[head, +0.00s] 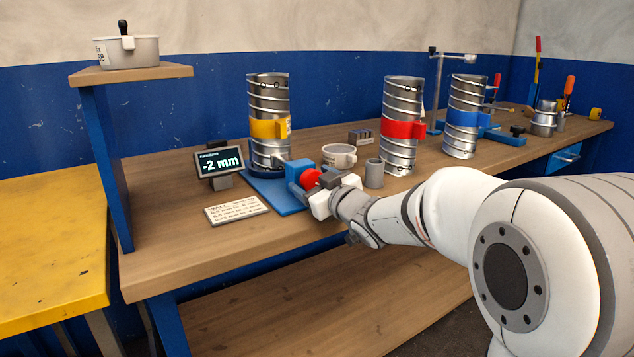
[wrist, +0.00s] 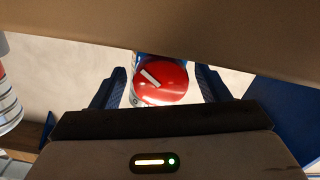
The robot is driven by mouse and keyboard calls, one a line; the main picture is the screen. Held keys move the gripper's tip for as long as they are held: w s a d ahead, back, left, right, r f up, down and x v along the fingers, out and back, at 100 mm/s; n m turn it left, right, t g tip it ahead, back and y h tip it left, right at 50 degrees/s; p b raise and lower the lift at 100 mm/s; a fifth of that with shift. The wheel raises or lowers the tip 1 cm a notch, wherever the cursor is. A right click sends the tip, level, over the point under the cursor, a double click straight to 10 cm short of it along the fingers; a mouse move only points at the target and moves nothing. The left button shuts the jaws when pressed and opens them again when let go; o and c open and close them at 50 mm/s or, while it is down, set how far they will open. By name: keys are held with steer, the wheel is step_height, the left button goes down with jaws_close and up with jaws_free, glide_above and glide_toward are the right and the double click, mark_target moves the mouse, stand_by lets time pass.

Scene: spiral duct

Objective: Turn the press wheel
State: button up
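The press wheel (wrist: 160,84) is a round red knob with a white bar mark, tilted from upper left to lower right in the wrist view. In the head view the red wheel (head: 310,179) sits at the front of the blue press (head: 285,201), beside the duct with the yellow collar (head: 268,129). My gripper (wrist: 160,92) is open, with one dark finger on each side of the wheel and a small gap visible at both sides. In the head view my gripper (head: 318,185) is at the wheel and partly hides it.
A display (head: 219,162) reads -2 mm, with a printed card (head: 237,209) in front. Ducts with red (head: 403,129) and blue (head: 466,118) collars stand farther right. The front left bench is clear.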

steer(key=c, duration=0.9)
steer(key=m+p, duration=0.2)
steer(key=p, duration=0.1)
steer(key=shift+r, duration=0.3)
steer(key=m, duration=0.1)
steer(key=m+p, duration=0.1)
steer(key=m, duration=0.1)
steer(key=shift+f+p, duration=0.25)
steer(key=shift+p, duration=0.05)
steer(key=o, duration=1)
steer(key=shift+c, duration=0.2)
steer(key=v, duration=0.7)
steer(key=shift+s+d+p, duration=0.25)
steer(key=shift+s+p, duration=0.1)
